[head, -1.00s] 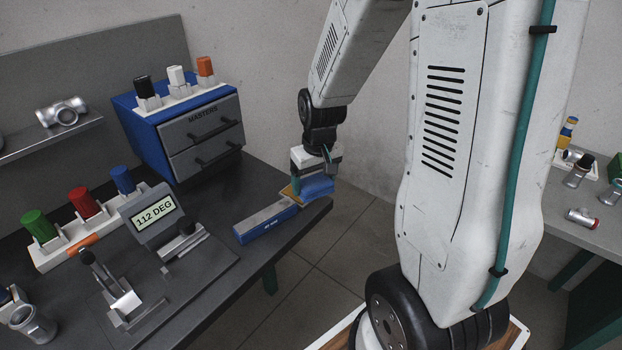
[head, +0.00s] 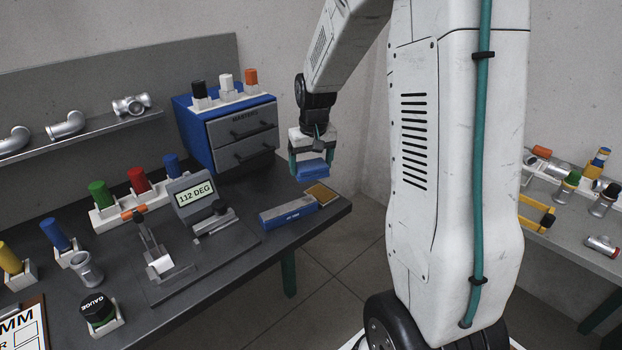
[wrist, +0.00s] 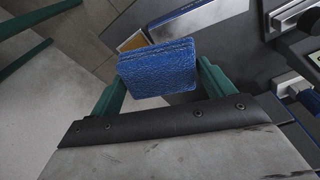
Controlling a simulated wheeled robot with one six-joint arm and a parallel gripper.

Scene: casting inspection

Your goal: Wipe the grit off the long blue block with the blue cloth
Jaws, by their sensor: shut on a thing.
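My gripper (head: 312,160) is shut on the blue cloth (head: 314,170), a folded, textured pad that also shows between the green fingers in the wrist view (wrist: 158,68). The long blue block (head: 288,216) lies on the dark bench near its front right edge, with a greyish top face. It also shows beyond the cloth in the wrist view (wrist: 205,24), partly hidden. The cloth is apart from the block, above the bench and behind a tan-topped pad (head: 321,193) at the block's right end. I cannot make out separate grit grains.
A blue cabinet with grey drawers (head: 243,138) stands behind, left of my gripper. A gauge reading 112 DEG (head: 194,192) and its fixture stand left of the block. Colored plugs stand further left. The bench ends just right of the tan pad.

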